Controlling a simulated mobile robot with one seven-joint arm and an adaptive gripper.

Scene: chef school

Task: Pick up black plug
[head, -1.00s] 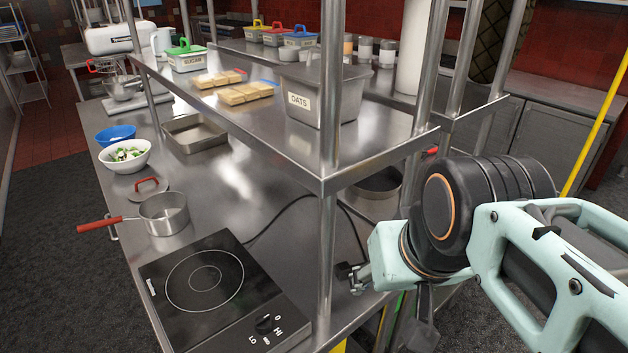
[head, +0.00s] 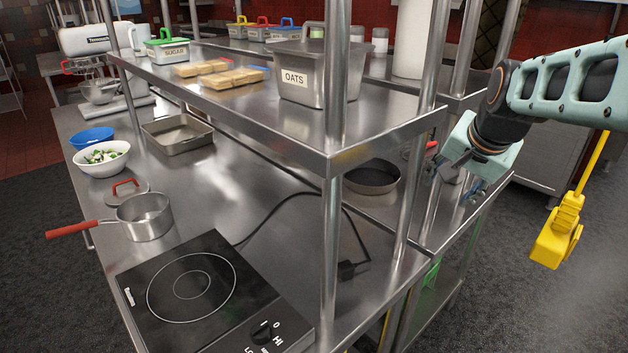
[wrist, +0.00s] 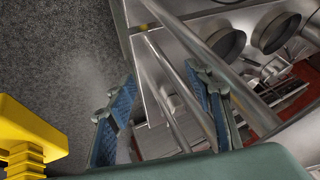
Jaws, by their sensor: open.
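The black plug (head: 347,270) lies on the steel counter (head: 290,290) near its right edge, at the end of a black cord (head: 285,200) that runs to the induction cooktop (head: 190,285). My gripper (head: 457,178) is at the right in the head view, open and empty, beyond the shelf posts and well apart from the plug. In the wrist view my gripper (wrist: 155,88) shows two blue-padded fingers spread apart with metal posts seen between them. I cannot make out the plug in the wrist view.
Upright posts (head: 330,240) and the raised shelf (head: 250,110) stand around the plug. A round pan (head: 372,177) is behind it.

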